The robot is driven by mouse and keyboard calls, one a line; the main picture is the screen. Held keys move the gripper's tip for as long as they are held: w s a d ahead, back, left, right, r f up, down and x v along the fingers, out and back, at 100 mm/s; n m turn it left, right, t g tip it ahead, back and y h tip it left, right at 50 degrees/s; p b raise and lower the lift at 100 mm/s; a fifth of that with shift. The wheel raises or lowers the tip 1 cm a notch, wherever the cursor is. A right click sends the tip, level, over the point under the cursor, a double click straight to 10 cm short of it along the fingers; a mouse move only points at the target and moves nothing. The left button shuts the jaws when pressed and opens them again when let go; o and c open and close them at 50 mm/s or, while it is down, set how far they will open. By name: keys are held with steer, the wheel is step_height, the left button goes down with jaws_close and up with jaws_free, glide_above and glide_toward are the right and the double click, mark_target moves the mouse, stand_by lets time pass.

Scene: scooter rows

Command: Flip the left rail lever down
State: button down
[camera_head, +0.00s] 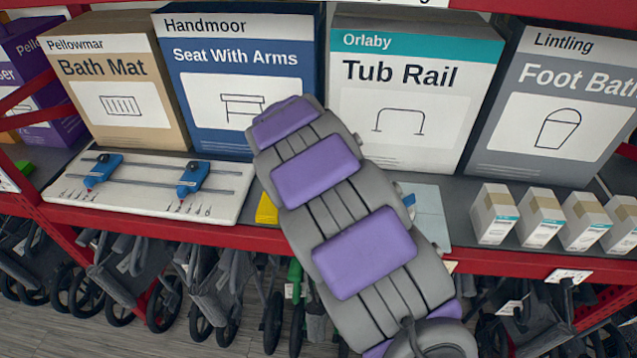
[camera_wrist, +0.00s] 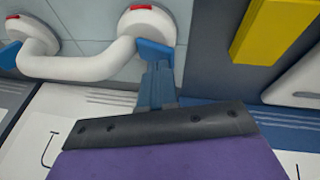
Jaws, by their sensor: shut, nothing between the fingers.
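A white grab rail (camera_wrist: 88,65) with two round suction ends is fixed to a pale tiled panel (camera_wrist: 90,20) in the wrist view. A blue lever (camera_wrist: 156,54) sits at the rail's right end there, and another blue lever (camera_wrist: 8,54) shows at the left picture edge. Each suction end has a red mark on top. My gripper (camera_wrist: 158,70) is shut and empty, its fingertips right by the blue lever at the right end; I cannot tell whether they touch. In the head view my arm hides the rail and gripper; part of the panel (camera_head: 432,215) shows.
A yellow block (camera_wrist: 275,30) lies beside the panel, with a white board (camera_head: 75,190) carrying blue sliders beyond it. Product boxes such as the Tub Rail box (camera_head: 412,110) stand behind. Small cartons (camera_head: 540,218) line the shelf's right. Folded wheeled frames hang below.

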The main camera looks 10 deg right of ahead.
steer(key=shift+w+a+f+g+h, duration=0.15)
steer(key=shift+a+f+g+h, duration=0.2)
steer(key=shift+a+h, duration=0.4)
steer(key=shift+d, duration=0.3)
steer(key=shift+s+d, duration=0.3)
steer(key=shift+d, duration=0.5)
steer(key=shift+r, duration=0.1)
steer(key=shift+r, duration=0.2)
step_height(320, 180, up, 4)
steer(key=shift+w+r+p, duration=0.1)
steer(key=shift+r+p, duration=0.05)
steer(key=shift+p, duration=0.45)
steer(key=s+a+r, duration=0.1)
steer(key=a+r, duration=0.4)
steer(key=r, duration=0.2)
steer(key=shift+s+a, duration=0.35)
